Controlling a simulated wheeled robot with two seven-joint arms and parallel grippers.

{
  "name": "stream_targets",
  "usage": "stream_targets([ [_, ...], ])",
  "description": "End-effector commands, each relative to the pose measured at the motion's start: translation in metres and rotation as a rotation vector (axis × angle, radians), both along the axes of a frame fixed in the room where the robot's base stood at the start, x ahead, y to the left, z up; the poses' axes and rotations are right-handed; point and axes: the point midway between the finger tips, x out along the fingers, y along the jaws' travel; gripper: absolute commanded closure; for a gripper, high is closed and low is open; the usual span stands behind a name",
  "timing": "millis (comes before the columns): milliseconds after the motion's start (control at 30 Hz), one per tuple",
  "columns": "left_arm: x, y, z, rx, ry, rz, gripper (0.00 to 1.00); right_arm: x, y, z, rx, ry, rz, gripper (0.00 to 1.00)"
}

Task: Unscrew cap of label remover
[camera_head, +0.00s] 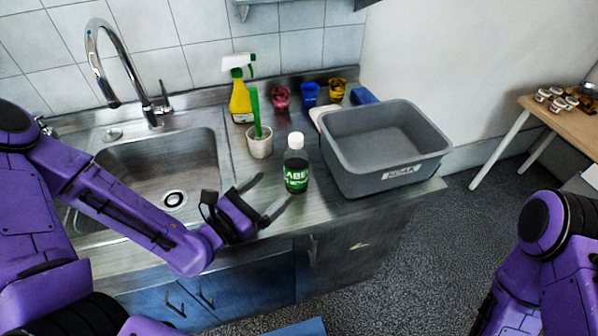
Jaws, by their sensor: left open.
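The label remover (296,172) is a dark green bottle with a green and white label, and it stands upright on the steel counter. Its white cap (295,140) is on top. My left gripper (270,196) is open and empty, just left of the bottle, with its fingers pointing toward it. The fingers appear apart from the bottle, with the nearer fingertip close to its lower side. Of my right arm only the purple links show at the lower right; its gripper is out of the picture.
A grey bin (385,147) stands just right of the bottle. A white cup with a green brush (260,142) and a yellow spray bottle (240,100) stand behind. The sink (165,170) and faucet (112,60) are left. Small coloured cups line the wall.

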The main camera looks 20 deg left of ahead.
Motion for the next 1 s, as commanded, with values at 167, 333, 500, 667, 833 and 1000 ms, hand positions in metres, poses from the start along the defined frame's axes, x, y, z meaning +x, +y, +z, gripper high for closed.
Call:
stream_targets([
  [167, 0.032, -0.013, -0.010, 0.005, -0.005, -0.003, 0.11, 0.001, 0.000, -0.044, 0.000, -0.001, 0.000, 0.47],
  [333, 0.046, -0.020, -0.004, 0.004, 0.001, -0.001, 0.11, 0.001, 0.000, -0.057, 0.000, -0.002, 0.001, 0.47],
  [500, 0.065, -0.037, 0.006, 0.007, 0.006, -0.005, 0.11, 0.001, 0.000, -0.046, 0.000, -0.001, 0.000, 0.47],
  [667, 0.086, -0.050, 0.006, 0.005, 0.005, -0.005, 0.11, 0.001, 0.000, -0.042, 0.000, -0.001, 0.000, 0.47],
  [833, 0.091, -0.051, 0.006, 0.001, 0.004, -0.004, 0.11, 0.001, 0.000, -0.043, 0.000, -0.002, 0.001, 0.47],
  [1000, 0.091, -0.051, 0.006, 0.001, 0.004, -0.004, 0.37, 0.001, 0.000, -0.043, 0.000, -0.001, 0.000, 0.47],
])
